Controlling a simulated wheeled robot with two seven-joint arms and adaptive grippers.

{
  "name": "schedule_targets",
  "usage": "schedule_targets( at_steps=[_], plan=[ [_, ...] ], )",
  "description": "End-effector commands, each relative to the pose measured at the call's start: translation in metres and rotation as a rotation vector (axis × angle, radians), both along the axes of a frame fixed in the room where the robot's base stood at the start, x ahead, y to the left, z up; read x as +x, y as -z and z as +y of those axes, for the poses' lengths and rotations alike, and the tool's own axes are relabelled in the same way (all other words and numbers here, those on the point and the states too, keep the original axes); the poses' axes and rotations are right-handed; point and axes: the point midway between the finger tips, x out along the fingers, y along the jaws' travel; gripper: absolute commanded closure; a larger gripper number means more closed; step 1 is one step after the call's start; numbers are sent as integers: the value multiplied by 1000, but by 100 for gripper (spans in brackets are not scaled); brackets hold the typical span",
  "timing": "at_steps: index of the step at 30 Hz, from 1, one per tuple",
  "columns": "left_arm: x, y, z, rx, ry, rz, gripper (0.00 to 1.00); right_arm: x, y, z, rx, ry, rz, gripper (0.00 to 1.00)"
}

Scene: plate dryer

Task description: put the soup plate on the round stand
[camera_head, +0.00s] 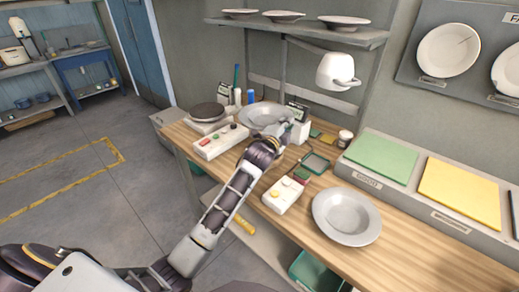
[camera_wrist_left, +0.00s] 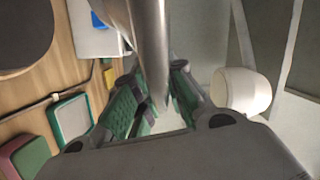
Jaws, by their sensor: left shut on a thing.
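A grey, wide-rimmed soup plate (camera_head: 259,113) is held at the back of the wooden bench. My left gripper (camera_head: 281,131) is shut on its right rim. In the left wrist view the plate (camera_wrist_left: 150,40) shows nearly edge-on between the green-padded fingers (camera_wrist_left: 158,105). A dark round stand (camera_head: 207,111) on a pale base is to the left of the plate, apart from it in the picture. The dark disc in the upper left of the wrist view (camera_wrist_left: 18,30) looks like this stand. A second grey plate (camera_head: 346,217) lies on the bench at right. My right gripper is not in view.
A white control box (camera_head: 221,142) stands in front of the stand, and another (camera_head: 285,193) is nearer the second plate. A white rounded fixture (camera_head: 337,72) hangs above the bench. A shelf (camera_head: 300,28) holds several plates. Green (camera_head: 381,157) and yellow (camera_head: 459,192) pads lie at right.

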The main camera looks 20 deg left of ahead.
Motion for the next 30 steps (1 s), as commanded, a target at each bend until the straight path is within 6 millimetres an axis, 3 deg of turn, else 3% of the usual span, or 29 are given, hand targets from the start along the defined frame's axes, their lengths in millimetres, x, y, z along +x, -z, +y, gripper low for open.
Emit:
schedule_targets(
  at_steps=[30],
  plan=[
    [0,17,2,-11,-8,-1,100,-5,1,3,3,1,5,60]
  ],
)
